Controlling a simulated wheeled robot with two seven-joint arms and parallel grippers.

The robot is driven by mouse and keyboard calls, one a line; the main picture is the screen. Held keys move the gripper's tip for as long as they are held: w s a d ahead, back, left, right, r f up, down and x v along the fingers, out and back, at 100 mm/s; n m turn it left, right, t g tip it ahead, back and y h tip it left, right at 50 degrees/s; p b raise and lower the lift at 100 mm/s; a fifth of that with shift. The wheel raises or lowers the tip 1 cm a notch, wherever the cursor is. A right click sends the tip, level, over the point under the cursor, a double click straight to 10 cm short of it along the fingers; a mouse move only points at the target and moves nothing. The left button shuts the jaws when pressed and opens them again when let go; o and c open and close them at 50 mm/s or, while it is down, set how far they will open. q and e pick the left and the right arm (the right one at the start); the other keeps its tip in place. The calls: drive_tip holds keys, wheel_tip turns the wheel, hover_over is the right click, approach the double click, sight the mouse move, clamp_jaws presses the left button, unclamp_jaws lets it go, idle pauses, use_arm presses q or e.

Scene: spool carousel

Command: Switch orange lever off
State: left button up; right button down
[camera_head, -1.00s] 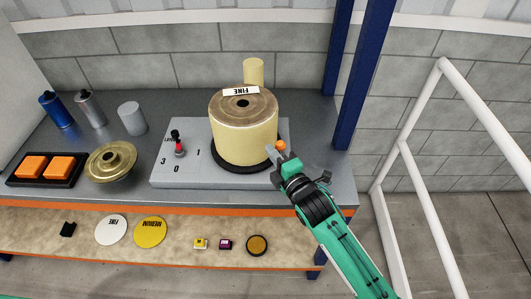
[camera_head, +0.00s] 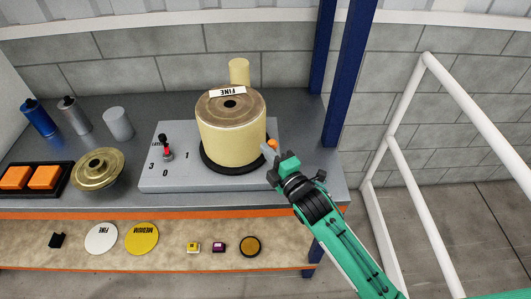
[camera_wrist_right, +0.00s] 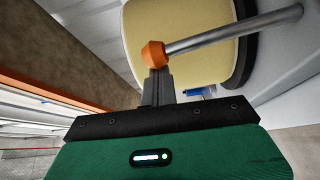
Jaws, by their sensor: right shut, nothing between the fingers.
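The orange lever knob (camera_head: 272,144) shows at the right side of the grey base plate, beside the large cream spool (camera_head: 232,135). In the right wrist view the orange knob (camera_wrist_right: 153,54) sits on the end of a grey metal rod (camera_wrist_right: 235,33). My right gripper (camera_head: 268,152) is shut and empty. Its fingertips (camera_wrist_right: 158,72) are right at the knob in the wrist view, seeming to touch or nearly touch it; the exact gap cannot be told. My left gripper is not in view.
The grey base plate (camera_head: 165,182) also carries a small red-and-black switch (camera_head: 166,150). A brass flanged part (camera_head: 97,168) and an orange-button box (camera_head: 34,178) stand to the left. Blue posts (camera_head: 348,80) and a white rail (camera_head: 405,160) flank the right side.

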drive_tip(key=d+m+t+b, duration=0.4)
drive_tip(key=d+m+b, duration=0.2)
drive_tip(key=d+m, duration=0.1)
drive_tip(key=shift+d+f, duration=0.25)
drive_tip(key=shift+d, duration=0.2)
idle(0.3)
